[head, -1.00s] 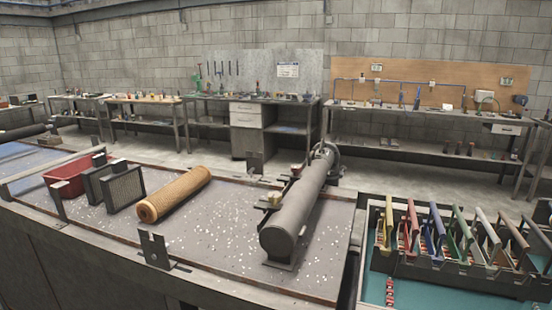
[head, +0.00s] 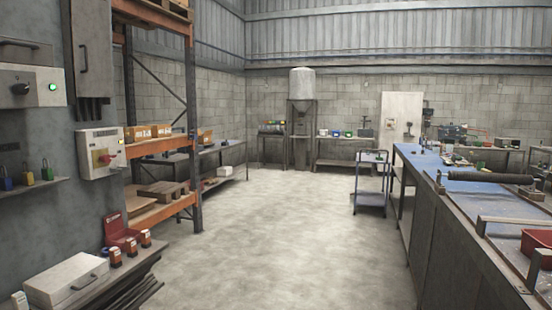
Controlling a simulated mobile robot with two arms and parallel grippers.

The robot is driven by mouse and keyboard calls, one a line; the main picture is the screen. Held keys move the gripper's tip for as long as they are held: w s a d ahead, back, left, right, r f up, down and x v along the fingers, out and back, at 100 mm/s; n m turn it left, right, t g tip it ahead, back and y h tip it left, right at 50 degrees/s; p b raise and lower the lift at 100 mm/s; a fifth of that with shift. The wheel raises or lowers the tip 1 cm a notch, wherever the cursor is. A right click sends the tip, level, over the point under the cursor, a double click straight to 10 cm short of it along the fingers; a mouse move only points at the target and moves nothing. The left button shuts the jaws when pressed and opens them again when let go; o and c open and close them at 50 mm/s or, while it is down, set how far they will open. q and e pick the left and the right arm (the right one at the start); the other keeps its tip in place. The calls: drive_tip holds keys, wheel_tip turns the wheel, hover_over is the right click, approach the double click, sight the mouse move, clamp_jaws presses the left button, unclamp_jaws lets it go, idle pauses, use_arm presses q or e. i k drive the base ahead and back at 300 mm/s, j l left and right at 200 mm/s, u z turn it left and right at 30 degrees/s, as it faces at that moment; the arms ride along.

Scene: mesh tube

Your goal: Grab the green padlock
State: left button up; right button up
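Three small padlocks stand on a narrow wall shelf (head: 30,185) at the far left of the head view. Neither of my grippers is in view.
A control box with a red switch (head: 103,155) hangs right of the padlocks. Below, a grey bench holds a white case (head: 67,279) and a red box (head: 119,231). Open concrete floor (head: 270,240) lies between it and the long workbench (head: 440,215) at right.

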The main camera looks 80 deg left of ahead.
sight(47, 174)
drive_tip(key=u, duration=4.05)
drive_tip(key=i+l+u, duration=0.15)
drive_tip(key=i, duration=0.2)
drive_tip(key=i+l+u, duration=0.15)
drive_tip(key=i+l, duration=0.05)
drive_tip(key=i, duration=0.1)
